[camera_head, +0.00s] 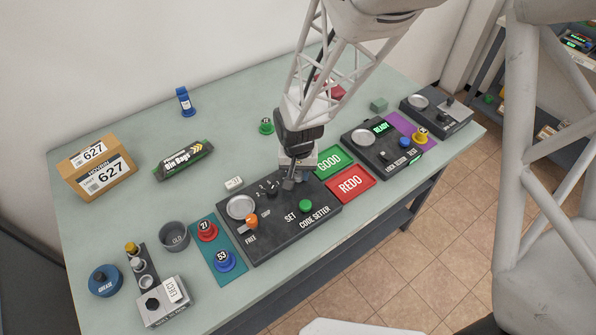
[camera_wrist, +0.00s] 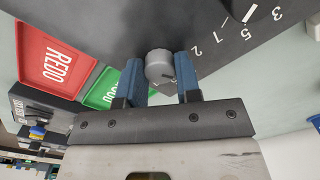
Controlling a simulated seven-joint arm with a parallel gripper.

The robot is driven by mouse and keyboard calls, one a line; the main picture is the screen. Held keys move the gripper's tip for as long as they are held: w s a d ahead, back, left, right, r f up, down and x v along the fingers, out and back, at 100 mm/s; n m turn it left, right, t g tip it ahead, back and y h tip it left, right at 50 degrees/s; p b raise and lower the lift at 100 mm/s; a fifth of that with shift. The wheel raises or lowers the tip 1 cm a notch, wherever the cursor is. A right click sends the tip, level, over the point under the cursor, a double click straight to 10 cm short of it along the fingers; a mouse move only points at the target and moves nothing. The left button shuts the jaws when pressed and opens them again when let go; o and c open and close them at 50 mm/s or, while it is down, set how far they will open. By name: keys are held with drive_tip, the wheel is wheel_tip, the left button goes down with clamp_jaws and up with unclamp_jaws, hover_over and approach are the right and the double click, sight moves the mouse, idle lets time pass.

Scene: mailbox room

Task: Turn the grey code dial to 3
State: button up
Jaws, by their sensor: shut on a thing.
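The code setter (camera_head: 285,225) is a dark box at the front middle of the table. It carries a round silver plate (camera_head: 240,207), an orange knob (camera_head: 251,221) and a green button (camera_head: 306,206). In the wrist view the grey dial (camera_wrist: 159,66) sits between the two blue fingertips of my gripper (camera_wrist: 160,75), which is shut on it. The numerals 1, 2, 5 and 3 show on the panel to the right of the dial there. Where the dial points is not clear. In the head view my gripper (camera_head: 292,178) reaches down to the box's back edge and partly hides the dial.
The green GOOD tray (camera_head: 329,160) and red REDO tray (camera_head: 350,184) lie right of the box. Red and blue stamps stand on a teal mat (camera_head: 210,262) at its left. A second dark device (camera_head: 383,146) with a lit READY display stands farther right.

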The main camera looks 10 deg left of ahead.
sight(298, 174)
idle(0.3)
drive_tip(key=o, duration=0.9)
drive_tip(key=shift+r, duration=0.1)
drive_tip(key=shift+r, duration=3.8)
